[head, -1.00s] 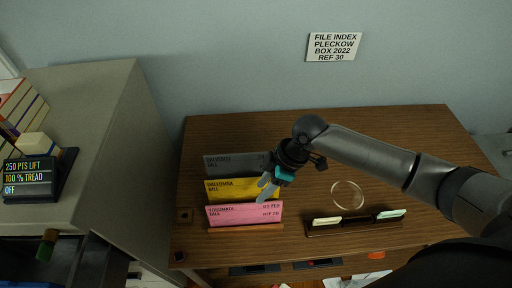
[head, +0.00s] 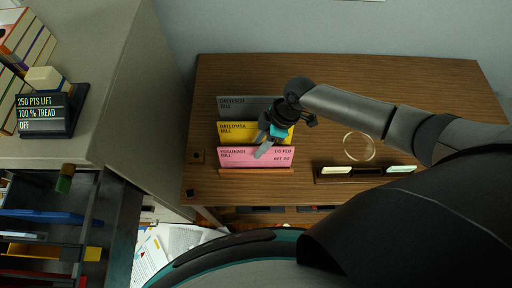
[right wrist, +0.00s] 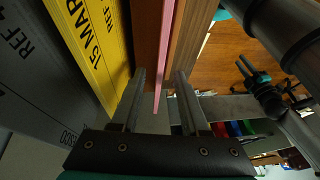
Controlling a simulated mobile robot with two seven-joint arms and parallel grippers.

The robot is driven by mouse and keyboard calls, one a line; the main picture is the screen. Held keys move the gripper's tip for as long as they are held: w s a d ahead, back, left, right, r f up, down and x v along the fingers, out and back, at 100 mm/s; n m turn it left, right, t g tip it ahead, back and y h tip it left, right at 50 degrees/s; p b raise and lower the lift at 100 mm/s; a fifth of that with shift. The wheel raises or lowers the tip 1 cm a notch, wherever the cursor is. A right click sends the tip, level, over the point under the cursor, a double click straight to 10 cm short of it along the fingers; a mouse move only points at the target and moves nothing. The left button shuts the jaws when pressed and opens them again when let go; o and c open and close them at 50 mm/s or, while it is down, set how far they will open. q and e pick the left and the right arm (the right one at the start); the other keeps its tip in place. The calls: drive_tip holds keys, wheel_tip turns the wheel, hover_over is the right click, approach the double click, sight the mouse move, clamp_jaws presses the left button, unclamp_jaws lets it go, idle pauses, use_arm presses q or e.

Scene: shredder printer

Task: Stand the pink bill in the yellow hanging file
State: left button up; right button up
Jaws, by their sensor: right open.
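The pink bill (head: 240,157) stands upright at the front of the wooden desk (head: 420,85), in front of the yellow bill (head: 238,132) and grey bill (head: 240,105). In the open drawer at lower left, a yellow-orange file (head: 30,251) with a yellow end shows partly. An arm that looks like my left one shows in the wrist view; its jaw state is unclear.
A grey cabinet (head: 105,75) stands left of the desk, with a dark sign (head: 42,115) and books on top. The drawer also holds a blue file (head: 45,216) and a red one. A low holder (head: 350,174) and a clear ring (head: 359,146) lie right of the bills.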

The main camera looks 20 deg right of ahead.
drive_tip(key=shift+x, duration=1.5)
clamp_jaws()
drive_tip(key=shift+r, duration=0.1)
drive_tip(key=shift+r+p, duration=0.85)
drive_tip(key=shift+r, duration=0.1)
